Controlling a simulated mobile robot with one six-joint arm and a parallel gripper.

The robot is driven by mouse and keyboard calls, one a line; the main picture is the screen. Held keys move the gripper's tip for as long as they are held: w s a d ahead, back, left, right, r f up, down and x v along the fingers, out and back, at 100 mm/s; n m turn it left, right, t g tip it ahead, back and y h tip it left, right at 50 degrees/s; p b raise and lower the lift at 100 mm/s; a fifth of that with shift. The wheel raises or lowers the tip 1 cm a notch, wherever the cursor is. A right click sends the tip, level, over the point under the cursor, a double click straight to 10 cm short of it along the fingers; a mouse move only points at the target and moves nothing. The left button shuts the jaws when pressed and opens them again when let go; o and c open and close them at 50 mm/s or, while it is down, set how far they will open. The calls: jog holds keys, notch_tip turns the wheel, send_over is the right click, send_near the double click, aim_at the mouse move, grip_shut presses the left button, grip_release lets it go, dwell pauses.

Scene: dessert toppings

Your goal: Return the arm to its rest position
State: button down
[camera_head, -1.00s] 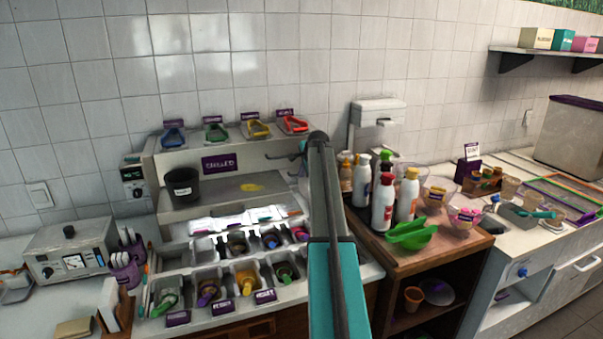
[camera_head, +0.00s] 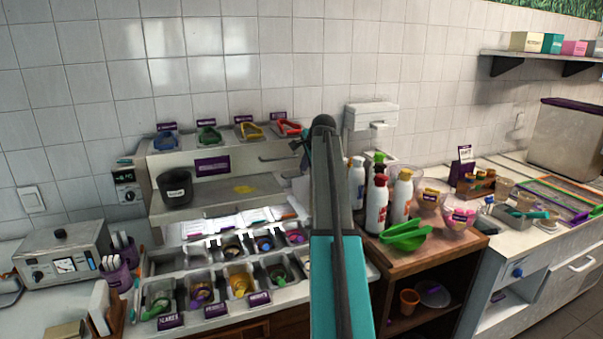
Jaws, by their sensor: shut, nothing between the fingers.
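My arm rises in the middle of the camera_head view, with a teal lower link and a dark grey upper link. It ends at a rounded joint in front of the tiled wall. Small dark parts of my gripper (camera_head: 272,159) show to the left of that joint, beside the toppings shelf. The rest of the gripper is hidden behind the arm. The visible part is thin, shut and empty, with no object seen in it. It appears clear of the counter.
A toppings station (camera_head: 215,217) with several tubs stands left of my arm, with coloured scoops on its top shelf. A wall shelf (camera_head: 512,54) is at upper right.

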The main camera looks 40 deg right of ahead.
jog(key=shift+s+a+r, duration=0.15)
jog(key=shift+s+r, duration=0.15)
jog(key=shift+r, duration=0.05)
dwell(0.4)
